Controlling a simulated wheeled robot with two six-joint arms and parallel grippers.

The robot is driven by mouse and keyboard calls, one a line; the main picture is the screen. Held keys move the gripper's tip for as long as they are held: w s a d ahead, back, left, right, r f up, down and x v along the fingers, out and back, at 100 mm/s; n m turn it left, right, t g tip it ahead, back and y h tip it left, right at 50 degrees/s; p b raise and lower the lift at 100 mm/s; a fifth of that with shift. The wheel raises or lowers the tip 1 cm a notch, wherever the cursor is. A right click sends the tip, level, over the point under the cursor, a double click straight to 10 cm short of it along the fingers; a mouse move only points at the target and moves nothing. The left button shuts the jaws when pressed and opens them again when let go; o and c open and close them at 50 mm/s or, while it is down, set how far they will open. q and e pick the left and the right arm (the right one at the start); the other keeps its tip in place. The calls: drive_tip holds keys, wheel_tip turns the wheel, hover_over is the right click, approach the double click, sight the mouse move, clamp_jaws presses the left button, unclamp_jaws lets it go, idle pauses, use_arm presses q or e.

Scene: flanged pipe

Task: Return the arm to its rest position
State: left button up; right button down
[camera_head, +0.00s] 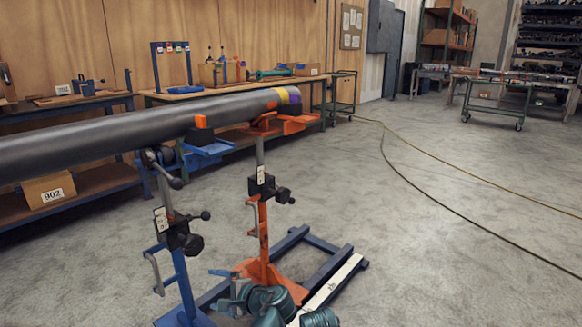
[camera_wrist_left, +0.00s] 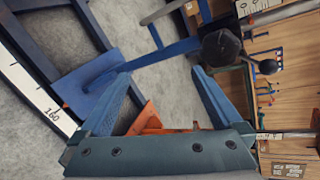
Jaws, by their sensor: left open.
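My left gripper (camera_head: 222,289) is low at the bottom centre of the head view, beside the bases of the pipe stands. In the left wrist view its two blue fingers (camera_wrist_left: 163,78) are spread apart with nothing held between them. The blue stand (camera_head: 182,275) is just left of the gripper, and the orange stand (camera_head: 264,235) is behind it. A long dark pipe (camera_head: 120,130) lies across both stands, well above the gripper. Its far end has yellow and purple bands (camera_head: 287,96). My right gripper is out of view.
A blue floor frame with a white marked rail (camera_head: 333,285) lies around the stand bases, close to my left arm. It also shows in the left wrist view (camera_wrist_left: 40,98). Workbenches (camera_head: 75,99) line the wooden wall. Hoses (camera_head: 430,184) cross open concrete floor at right.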

use_arm(q)
drive_tip(key=s+d+f+n+g+h+p, duration=0.2)
drive_tip(key=s+d+n+g+h+p, duration=0.25)
drive_tip(key=s+d, duration=0.35)
drive_tip(key=s+d+f+n+g+h+p, duration=0.2)
drive_tip(key=s+d+n+g+h+p, duration=0.15)
drive_tip(key=s+d+h, duration=0.4)
wheel_tip(320, 180, up, 36)
drive_tip(key=s+y+p, duration=0.1)
drive_tip(key=p, duration=3.5)
drive_tip(key=shift+m+y, duration=0.4)
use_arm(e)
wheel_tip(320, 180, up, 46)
use_arm(q)
drive_tip(key=shift+d, duration=0.1)
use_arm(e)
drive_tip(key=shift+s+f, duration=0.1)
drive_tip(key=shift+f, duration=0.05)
